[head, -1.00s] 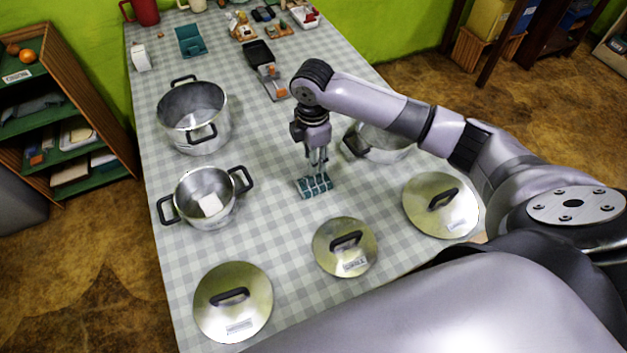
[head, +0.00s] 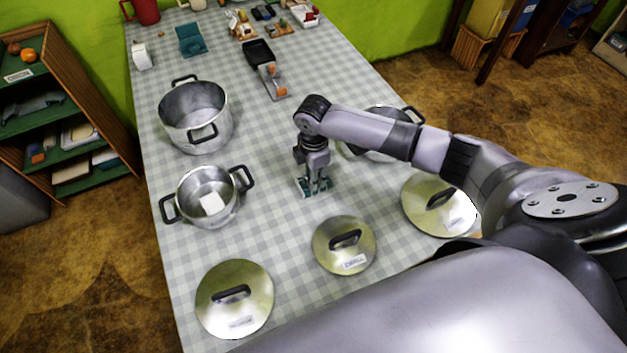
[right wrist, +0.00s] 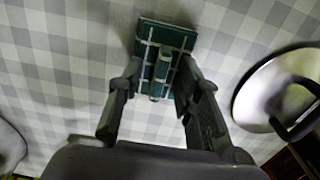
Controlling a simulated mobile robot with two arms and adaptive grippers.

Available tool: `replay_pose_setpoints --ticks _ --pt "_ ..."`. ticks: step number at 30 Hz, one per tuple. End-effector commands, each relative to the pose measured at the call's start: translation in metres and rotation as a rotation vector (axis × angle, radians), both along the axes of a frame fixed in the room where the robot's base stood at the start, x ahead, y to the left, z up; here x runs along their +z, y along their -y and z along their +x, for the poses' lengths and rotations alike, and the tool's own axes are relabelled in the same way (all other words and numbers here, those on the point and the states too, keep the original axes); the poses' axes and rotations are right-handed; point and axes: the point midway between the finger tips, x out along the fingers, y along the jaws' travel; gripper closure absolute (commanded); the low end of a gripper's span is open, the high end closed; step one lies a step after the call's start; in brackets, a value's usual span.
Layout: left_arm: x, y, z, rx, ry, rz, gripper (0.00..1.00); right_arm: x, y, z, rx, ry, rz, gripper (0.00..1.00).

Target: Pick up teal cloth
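The teal cloth (head: 304,193), with a pale grid pattern, lies folded on the checked tablecloth between the small pot and the lids. My right gripper (head: 315,188) points down right over it and hides part of it. In the right wrist view the cloth (right wrist: 166,36) reaches in between the two fingers of the right gripper (right wrist: 162,70). The fingers are apart, one on each side of the cloth's near part. I cannot tell whether they touch it. My left gripper is not in view.
A large pot (head: 195,117) and a small pot (head: 208,197) stand left of the gripper. Another pot (head: 374,150) is partly behind my right arm. Several lids, such as the middle lid (head: 344,245), lie nearer me. The tablecloth around the cloth is clear.

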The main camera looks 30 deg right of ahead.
Motion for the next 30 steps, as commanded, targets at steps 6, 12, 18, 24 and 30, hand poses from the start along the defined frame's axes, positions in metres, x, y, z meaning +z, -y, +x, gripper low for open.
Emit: replay_pose_setpoints --ticks 6,12,18,24,30 --pt "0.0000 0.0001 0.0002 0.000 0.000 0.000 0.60 0.0004 0.0000 0.0001 0.000 0.000 0.000 0.84" --pt "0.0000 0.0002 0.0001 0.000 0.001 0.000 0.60 0.0005 0.0001 0.0001 -0.001 0.000 0.000 0.97" --pt "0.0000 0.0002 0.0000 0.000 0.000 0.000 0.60 0.0006 0.0001 0.0001 -0.001 0.000 0.000 1.00" --pt "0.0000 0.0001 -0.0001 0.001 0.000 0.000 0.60 0.0007 0.0001 0.0002 -0.001 0.000 0.000 1.00" --pt "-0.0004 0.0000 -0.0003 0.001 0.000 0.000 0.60 0.0053 0.0000 0.0005 0.000 0.001 0.000 1.00"
